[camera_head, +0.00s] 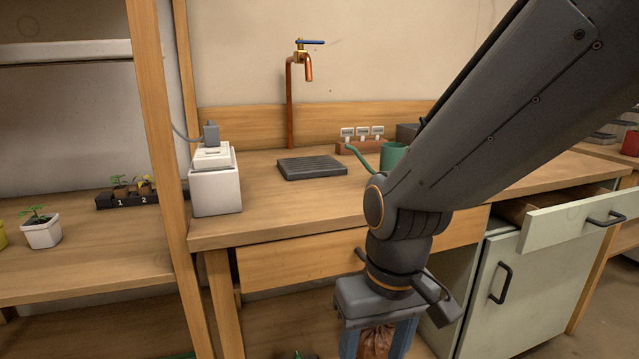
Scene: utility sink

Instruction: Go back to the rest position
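My gripper (377,348) hangs at the bottom centre, in front of the bench's lower part, pointing down. Its two blue-grey fingers are spread apart, and their tips run to the bottom edge of the picture. A brown, wrinkled-looking thing (377,342) shows between the fingers. I cannot tell whether the fingers hold it or it lies behind them. My dark arm comes in from the upper right and covers part of the bench.
The wooden bench (265,222) carries a white box (216,190), black drain grate (312,167) and green watering can (393,156). A copper tap (290,100) stands behind. A pale green drawer (575,222) stands open at right. Potted seedlings (42,232) stand on the left shelf.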

